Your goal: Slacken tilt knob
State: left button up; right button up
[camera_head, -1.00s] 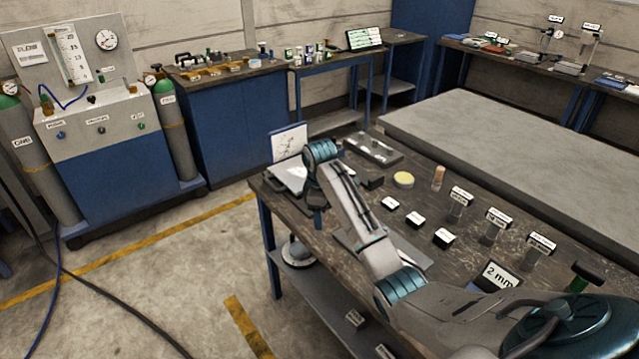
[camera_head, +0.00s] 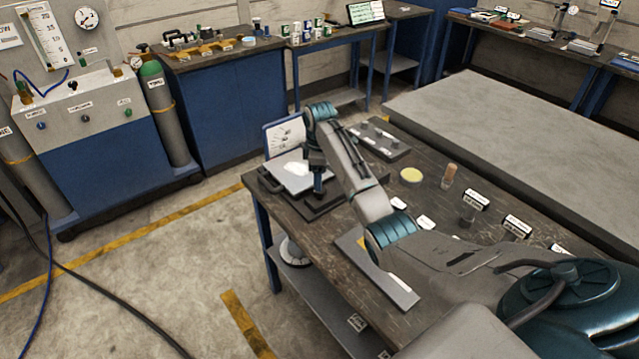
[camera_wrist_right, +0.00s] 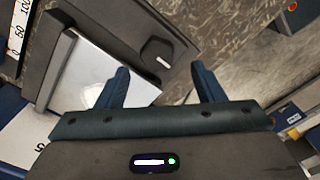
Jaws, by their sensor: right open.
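The tilt device stands at the back left of the workbench, with a pale plate (camera_head: 296,172) on a dark base (camera_head: 322,207). A dark knob (camera_wrist_right: 156,54) with a white mark shows in the right wrist view, on the dark base beside the pale plate (camera_wrist_right: 112,72). My right gripper (camera_wrist_right: 160,68) is open and empty, its two blue fingers apart on either side below the knob in that view. In the head view, my right gripper (camera_head: 318,182) points down at the device's right side, and the knob is hidden there. My left gripper is not in view.
A dial panel (camera_head: 284,135) stands behind the plate. A dark tray (camera_head: 379,140), a yellow disc (camera_head: 411,175) and a small cork-coloured cylinder (camera_head: 449,175) lie to the right. A grey flat plate (camera_head: 398,286) lies under my arm.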

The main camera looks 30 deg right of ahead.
aim_at(320, 194)
notch_tip(320, 194, down, 3)
jog(key=shift+w+d+f, duration=0.15)
jog(key=shift+f+p, duration=0.35)
jog(key=shift+f, duration=0.55)
jog(key=c, duration=0.7)
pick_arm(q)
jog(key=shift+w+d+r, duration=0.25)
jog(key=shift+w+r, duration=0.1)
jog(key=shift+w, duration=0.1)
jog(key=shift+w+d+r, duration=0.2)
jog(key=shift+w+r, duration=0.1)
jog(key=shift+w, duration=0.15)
pick_arm(e)
jog(key=shift+c, duration=1.4)
